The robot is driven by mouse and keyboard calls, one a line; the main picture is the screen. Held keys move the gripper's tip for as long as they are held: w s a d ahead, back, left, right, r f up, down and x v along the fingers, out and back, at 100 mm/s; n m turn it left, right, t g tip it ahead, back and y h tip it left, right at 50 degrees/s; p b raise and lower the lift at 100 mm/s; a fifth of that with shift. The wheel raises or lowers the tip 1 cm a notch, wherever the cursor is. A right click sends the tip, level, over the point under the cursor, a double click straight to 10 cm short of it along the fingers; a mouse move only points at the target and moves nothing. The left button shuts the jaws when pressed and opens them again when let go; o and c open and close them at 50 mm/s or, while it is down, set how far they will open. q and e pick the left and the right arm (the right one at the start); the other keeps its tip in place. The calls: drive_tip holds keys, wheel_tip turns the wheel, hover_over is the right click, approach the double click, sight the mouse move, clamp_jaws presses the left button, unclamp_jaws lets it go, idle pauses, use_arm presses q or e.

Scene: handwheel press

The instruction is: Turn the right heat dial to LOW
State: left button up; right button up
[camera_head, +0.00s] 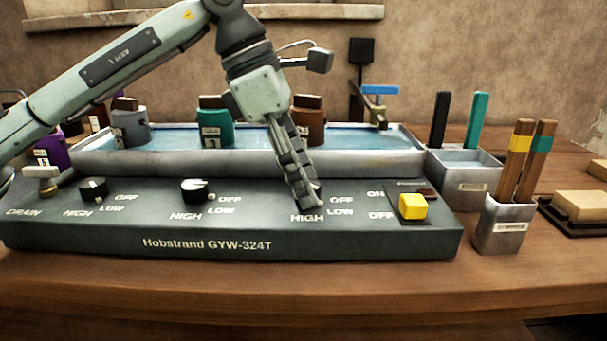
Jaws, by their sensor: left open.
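The dark control panel (350,243) carries a row of heat dials with OFF, LOW and HIGH labels. The right heat dial is hidden behind my left gripper (311,197), so its setting cannot be read. That gripper points down over the dial's place, its fingertips close to the panel between HIGH and LOW. It is open, but I cannot tell whether the fingers touch the dial. The middle dial (194,190) and the left dial (93,189) are in plain view. My right gripper is not in view.
A yellow switch (413,206) sits right of the dials. Behind the panel is a water bath (370,161) with a grey, a teal (215,130) and a brown pot (309,124). Metal holders (503,232) with sticks stand at the right. The front table edge (300,285) is clear.

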use_arm(q)
drive_tip(key=v, duration=1.2)
